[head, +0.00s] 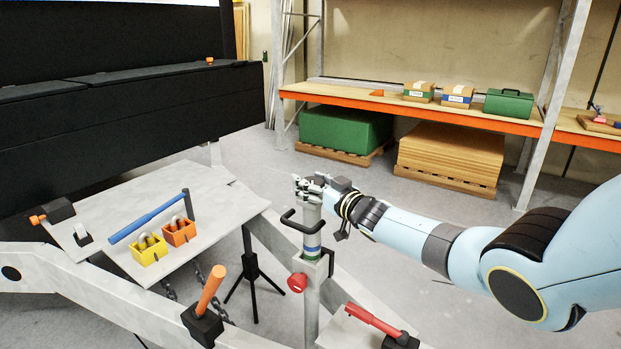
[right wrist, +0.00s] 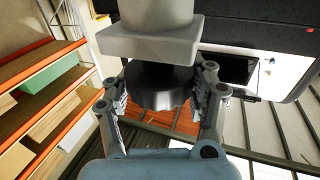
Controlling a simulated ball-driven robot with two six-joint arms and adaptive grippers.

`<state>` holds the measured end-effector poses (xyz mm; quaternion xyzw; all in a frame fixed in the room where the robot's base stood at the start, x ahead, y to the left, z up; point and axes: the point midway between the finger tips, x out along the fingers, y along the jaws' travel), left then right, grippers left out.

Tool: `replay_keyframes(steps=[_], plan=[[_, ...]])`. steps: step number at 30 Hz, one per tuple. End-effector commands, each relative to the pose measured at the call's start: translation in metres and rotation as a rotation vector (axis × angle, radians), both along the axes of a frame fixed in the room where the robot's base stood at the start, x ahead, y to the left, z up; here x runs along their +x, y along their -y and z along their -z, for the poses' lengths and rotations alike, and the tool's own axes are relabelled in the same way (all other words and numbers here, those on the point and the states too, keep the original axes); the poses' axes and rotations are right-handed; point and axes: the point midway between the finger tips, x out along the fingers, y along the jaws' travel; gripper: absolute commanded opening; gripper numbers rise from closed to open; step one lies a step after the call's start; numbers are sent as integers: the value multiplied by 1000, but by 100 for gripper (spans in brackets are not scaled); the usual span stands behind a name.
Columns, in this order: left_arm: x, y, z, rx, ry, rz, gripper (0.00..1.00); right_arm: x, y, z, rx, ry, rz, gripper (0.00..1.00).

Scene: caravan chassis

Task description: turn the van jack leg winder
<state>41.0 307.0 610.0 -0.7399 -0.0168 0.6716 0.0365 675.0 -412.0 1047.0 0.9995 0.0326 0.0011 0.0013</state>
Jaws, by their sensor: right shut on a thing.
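The jack leg (head: 312,243) is an upright grey post with blue and green bands, standing in the chassis frame. A black bent handle (head: 291,222) sticks out near its upper end. My right gripper (head: 312,188) is at the top of the post, reaching in from the right. In the right wrist view its fingers (right wrist: 160,100) are on both sides of a dark round piece (right wrist: 158,88), which I take for the winder, shut on it. A pale grey block (right wrist: 150,38) sits against that piece. The head view hides most of the grip. My left gripper is not in view.
A grey plate (head: 215,208) at left holds a yellow box (head: 149,250), an orange box (head: 179,231) and a blue bar (head: 150,216). An orange-handled lever (head: 211,290) and a red lever (head: 376,320) stand on the frame. The shelf (head: 350,92) is behind; floor lies between.

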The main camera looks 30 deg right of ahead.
Motion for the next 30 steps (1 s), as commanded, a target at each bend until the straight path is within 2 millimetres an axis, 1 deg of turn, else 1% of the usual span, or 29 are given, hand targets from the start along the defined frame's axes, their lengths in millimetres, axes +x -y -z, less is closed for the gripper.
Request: replay_keyframes(steps=[18, 19, 24, 30], plan=[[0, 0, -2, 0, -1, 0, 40, -2, 1, 3, 1, -8, -6, 23], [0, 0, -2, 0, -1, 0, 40, -2, 1, 3, 1, -8, -6, 56], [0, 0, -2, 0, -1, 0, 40, -2, 0, 3, 2, -7, -7, 79], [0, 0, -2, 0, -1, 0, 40, -1, 0, 2, 3, -5, -7, 80]])
